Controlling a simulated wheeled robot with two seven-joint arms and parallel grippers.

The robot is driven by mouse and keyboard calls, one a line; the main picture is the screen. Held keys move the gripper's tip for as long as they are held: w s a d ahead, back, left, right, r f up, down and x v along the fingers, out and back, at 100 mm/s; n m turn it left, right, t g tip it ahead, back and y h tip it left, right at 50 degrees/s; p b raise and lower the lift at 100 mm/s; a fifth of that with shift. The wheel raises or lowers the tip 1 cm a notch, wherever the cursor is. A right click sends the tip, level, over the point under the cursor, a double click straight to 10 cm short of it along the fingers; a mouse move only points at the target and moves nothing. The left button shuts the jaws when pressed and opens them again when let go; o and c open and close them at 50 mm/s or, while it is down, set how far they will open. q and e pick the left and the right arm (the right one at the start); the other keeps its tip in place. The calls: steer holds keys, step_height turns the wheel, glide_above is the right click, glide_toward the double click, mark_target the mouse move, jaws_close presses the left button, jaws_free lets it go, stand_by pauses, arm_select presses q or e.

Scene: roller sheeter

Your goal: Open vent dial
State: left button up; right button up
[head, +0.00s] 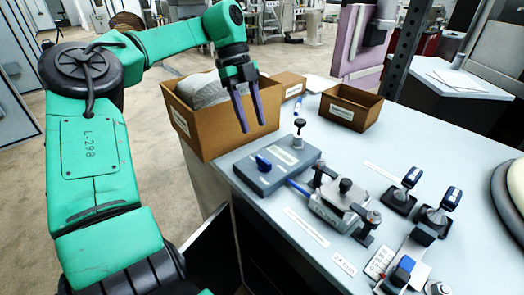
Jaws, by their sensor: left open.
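A blue knob (262,163) sits on a flat grey box (275,182) at the left part of the work table; it may be the vent dial, but I cannot read its label. A second blue knob (402,270) is on a small fixture at the table's front. My left gripper (253,126) is open and empty, with its two purple-grey fingers pointing down. It appears above and behind the first blue knob in the picture, apart from it, in front of the large cardboard box. My right gripper is not in view.
The large cardboard box (197,128) holds a grey wrapped item. A smaller open box (350,106) stands at the back of the table (345,150). A black-knobbed post (299,134), a metal clamp device (338,205) and two blue-topped levers (411,177) stand on the table.

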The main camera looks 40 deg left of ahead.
mark_target(263, 159)
arm_select(q)
steer(key=x, duration=0.9)
steer(key=shift+w+f, duration=0.1)
steer(key=shift+f, duration=0.35)
jaws_close()
